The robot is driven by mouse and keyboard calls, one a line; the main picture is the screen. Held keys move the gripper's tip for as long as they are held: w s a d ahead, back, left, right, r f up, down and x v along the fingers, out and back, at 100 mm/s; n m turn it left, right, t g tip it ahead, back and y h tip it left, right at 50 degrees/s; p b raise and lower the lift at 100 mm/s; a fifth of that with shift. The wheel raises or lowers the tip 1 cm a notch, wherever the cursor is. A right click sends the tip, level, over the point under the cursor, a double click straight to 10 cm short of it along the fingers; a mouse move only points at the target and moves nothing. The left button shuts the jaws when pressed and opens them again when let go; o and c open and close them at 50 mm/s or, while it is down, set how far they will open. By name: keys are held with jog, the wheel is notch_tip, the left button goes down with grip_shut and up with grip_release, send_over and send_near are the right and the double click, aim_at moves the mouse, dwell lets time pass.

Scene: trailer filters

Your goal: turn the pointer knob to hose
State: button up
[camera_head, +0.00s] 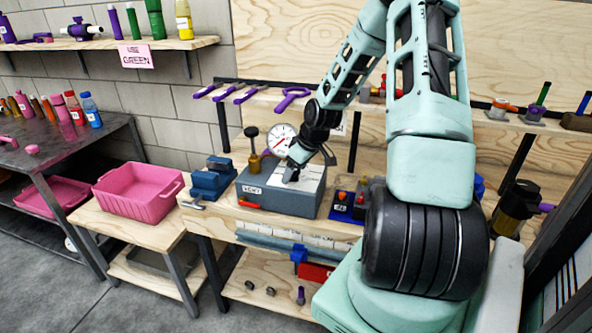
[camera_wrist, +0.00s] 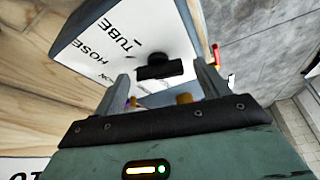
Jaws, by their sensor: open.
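The pointer knob (camera_wrist: 159,67) is a black bar on a round black base, on a white label plate (camera_wrist: 112,58). The words HOSE and TUBE, and a partly cut word, are printed on the plate left of the knob in the wrist view. Which word the knob points at is unclear. My gripper (camera_wrist: 166,82) is open, its two fingers on either side of the knob with gaps showing. In the head view my gripper (camera_head: 292,172) is over the top of a grey box (camera_head: 310,197); the knob itself is hidden there.
A round gauge (camera_head: 279,139) and a brass fitting stand right behind the box. A blue vise (camera_head: 211,180) is to its left, and red and blue parts (camera_head: 343,205) to its right. A pink bin (camera_head: 136,193) sits on the lower bench at left.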

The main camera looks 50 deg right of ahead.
jog(key=c, duration=1)
jog(key=shift+a+f+m+h+b, duration=0.15)
jog(key=shift+m+h+b, duration=0.5)
jog(key=shift+m, duration=0.65)
jog(key=shift+m+h+b, duration=0.25)
jog(key=shift+m+b, duration=0.35)
jog(key=shift+m, duration=0.5)
jog(key=o, duration=1)
jog(key=shift+r, duration=0.2)
jog(key=p+v, duration=0.1)
jog(key=v, duration=1.6)
jog(key=shift+r+p, duration=0.2)
jog(key=shift+p, duration=0.15)
